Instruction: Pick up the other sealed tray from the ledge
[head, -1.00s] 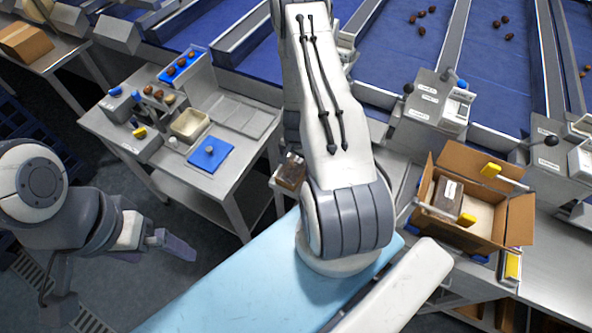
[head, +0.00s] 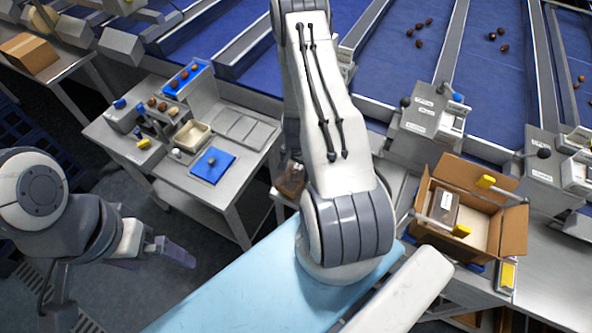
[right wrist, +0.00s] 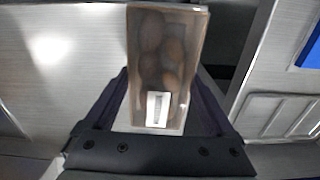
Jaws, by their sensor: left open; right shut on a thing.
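The sealed tray (right wrist: 162,70), a clear-lidded box of brown dates with a white label, is held between the fingers of my right gripper (right wrist: 160,110) in the right wrist view. In the head view this tray (head: 291,178) shows at the left edge of my right arm, over the small metal ledge (head: 279,197); the arm hides the right gripper there. I cannot tell whether the tray touches the ledge. Another sealed tray (head: 444,207) sits in the left part of the open carton (head: 513,232). My left gripper (head: 178,252) is open and empty, low at the left.
A metal side table (head: 172,164) with a blue pad (head: 212,165), a beige dish (head: 192,136) and a blue tray (head: 186,80) of dates stands left of my right arm. Blue conveyor belts (head: 410,65) run behind. Yellow-tipped parts stand around the carton.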

